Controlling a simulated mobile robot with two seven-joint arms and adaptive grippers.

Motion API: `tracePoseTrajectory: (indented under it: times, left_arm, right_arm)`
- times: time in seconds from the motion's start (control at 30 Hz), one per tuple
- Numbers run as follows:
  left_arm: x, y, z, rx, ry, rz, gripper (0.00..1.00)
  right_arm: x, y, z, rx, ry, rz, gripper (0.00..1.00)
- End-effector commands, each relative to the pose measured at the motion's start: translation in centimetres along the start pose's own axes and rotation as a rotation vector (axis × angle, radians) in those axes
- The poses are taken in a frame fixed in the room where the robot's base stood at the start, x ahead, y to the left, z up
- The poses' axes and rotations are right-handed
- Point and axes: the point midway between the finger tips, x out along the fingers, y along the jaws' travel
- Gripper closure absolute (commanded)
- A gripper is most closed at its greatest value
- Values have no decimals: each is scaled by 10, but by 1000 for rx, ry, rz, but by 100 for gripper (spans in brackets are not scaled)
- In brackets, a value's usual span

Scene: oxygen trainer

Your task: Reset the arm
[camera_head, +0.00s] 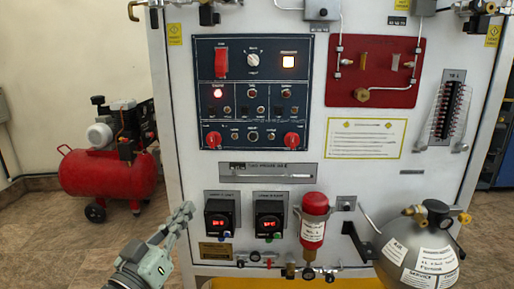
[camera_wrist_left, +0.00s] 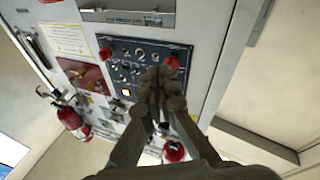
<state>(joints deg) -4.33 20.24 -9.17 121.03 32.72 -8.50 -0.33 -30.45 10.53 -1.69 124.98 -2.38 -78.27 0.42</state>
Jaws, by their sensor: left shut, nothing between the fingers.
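My left gripper (camera_head: 184,213) is at the lower left of the head view, in front of the trainer's left edge, beside the left small display box. It is shut and empty, its fingers pointing up. In the left wrist view the closed gripper (camera_wrist_left: 163,77) shows in front of the dark blue control panel (camera_wrist_left: 145,55), which appears turned over there. The head view shows this control panel (camera_head: 253,92) upright, with a red switch, knobs and a lit lamp. I cannot tell whether the fingers touch anything, but they look apart from the panel. My right gripper is in neither view.
The white trainer cabinet (camera_head: 330,178) fills the middle. A red cylinder (camera_head: 313,222) and a grey round tank (camera_head: 418,253) stand out at its lower front. A red compressor (camera_head: 108,172) stands on the floor at left. Floor between compressor and cabinet is clear.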

Motion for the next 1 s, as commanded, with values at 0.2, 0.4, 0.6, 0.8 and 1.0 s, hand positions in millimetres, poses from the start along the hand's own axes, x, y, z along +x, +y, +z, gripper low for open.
tracePoseTrajectory:
  times: [0.2,0.4,0.6,0.8,1.0]
  left_arm:
    - [-69,-34,148,79,-480,-136,100]
    - [-178,-62,253,127,-915,-271,100]
    - [-299,-77,308,150,-1291,-399,100]
    - [-368,-79,322,157,-1490,-471,100]
    - [-379,-79,323,160,-1524,-484,100]
  right_arm:
    - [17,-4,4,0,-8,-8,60]
    - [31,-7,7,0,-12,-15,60]
    - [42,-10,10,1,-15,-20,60]
    - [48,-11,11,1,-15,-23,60]
    - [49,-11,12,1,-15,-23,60]
